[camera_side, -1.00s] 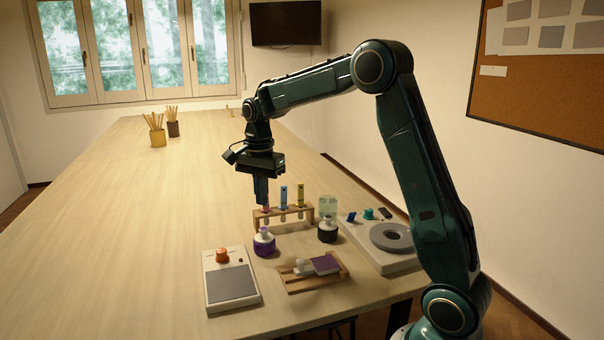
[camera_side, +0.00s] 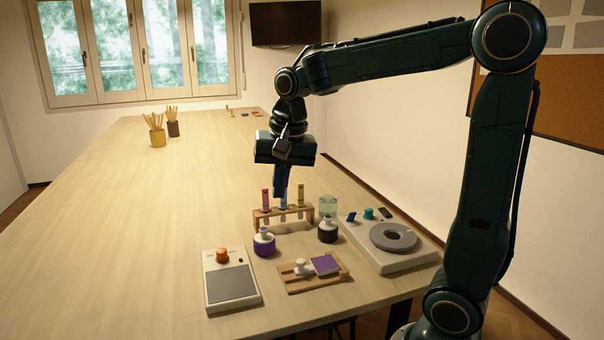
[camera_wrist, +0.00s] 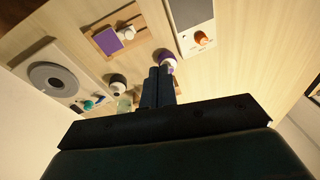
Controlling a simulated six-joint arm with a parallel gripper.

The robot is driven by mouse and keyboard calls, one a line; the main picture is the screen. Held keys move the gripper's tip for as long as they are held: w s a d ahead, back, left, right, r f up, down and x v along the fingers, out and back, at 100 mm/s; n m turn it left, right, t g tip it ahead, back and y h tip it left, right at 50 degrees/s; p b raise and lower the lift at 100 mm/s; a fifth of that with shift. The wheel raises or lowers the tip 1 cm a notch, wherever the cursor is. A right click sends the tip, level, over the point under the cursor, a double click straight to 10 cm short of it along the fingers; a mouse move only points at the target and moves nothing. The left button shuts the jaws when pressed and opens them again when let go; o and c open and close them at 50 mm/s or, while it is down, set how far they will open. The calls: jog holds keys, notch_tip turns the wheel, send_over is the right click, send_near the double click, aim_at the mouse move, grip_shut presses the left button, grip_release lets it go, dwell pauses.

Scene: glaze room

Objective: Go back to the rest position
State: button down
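My gripper (camera_side: 280,194) points down, in front of or above the middle of the wooden test-tube rack (camera_side: 262,222) in the side view; I cannot tell its depth. In the wrist view the two fingers (camera_wrist: 158,70) lie side by side, shut, with nothing visible between them. The rack holds a red-topped tube (camera_side: 266,199) at left, a blue-topped tube (camera_side: 284,205) partly hidden by the fingers, and a yellow-topped tube (camera_side: 300,196) at right. My gripper hides most of the rack area in the wrist view.
A purple bottle (camera_side: 264,243), a dark bottle (camera_side: 328,230) and a glass jar (camera_side: 328,205) stand close to the rack. In front are a wooden board with a purple square (camera_side: 325,263), a scale (camera_side: 232,281) and a device with a grey ring (camera_side: 394,237).

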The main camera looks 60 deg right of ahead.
jog(key=s+a+n+t, duration=0.1)
jog(key=s+a+n, duration=0.2)
jog(key=s+n, duration=0.2)
jog(key=s+a+f+n+t, duration=0.1)
jog(key=s+n, duration=0.4)
jog(key=s, duration=0.6)
jog(key=shift+s+a+f+n+t, duration=0.35)
jog(key=shift+a+t, duration=0.35)
jog(key=shift+a, duration=0.65)
